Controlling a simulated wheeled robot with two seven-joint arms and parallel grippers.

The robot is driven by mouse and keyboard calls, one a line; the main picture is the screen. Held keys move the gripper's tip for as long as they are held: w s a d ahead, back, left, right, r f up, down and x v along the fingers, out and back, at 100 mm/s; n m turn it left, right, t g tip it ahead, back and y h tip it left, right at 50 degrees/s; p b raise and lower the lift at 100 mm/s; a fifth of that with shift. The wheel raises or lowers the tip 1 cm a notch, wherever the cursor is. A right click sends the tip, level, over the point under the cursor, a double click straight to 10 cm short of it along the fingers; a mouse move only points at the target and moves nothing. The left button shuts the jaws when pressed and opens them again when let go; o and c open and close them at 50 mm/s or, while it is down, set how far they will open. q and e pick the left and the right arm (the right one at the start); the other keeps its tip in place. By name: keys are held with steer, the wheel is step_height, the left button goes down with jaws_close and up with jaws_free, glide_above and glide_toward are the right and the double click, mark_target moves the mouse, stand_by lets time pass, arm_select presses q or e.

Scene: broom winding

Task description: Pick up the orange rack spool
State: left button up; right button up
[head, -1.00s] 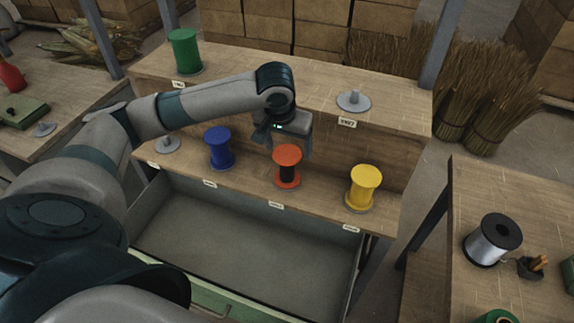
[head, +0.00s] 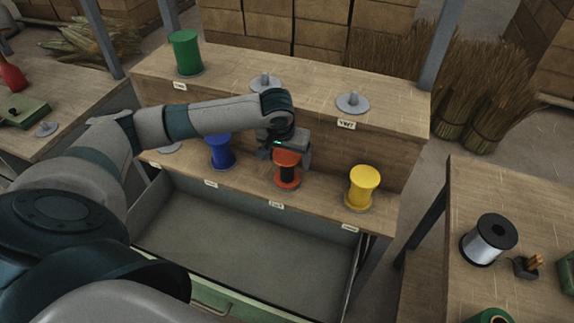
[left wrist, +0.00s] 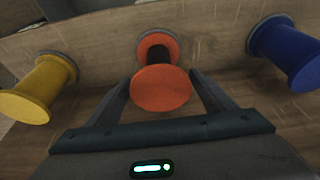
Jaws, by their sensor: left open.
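The orange rack spool (head: 287,172), with a dark middle, stands upright on its base on the lower shelf of the rack. My right gripper is not in view.
A blue spool (head: 221,152) and a yellow spool (head: 362,188) stand on either side on the same shelf. A green spool (head: 185,53) and empty pegs (head: 352,102) are on the upper shelf. An open, empty drawer (head: 250,245) lies below.

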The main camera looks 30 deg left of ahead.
arm_select(q)
steer(key=shift+x, duration=1.3)
steer(key=shift+c, duration=0.6)
steer(key=c, duration=1)
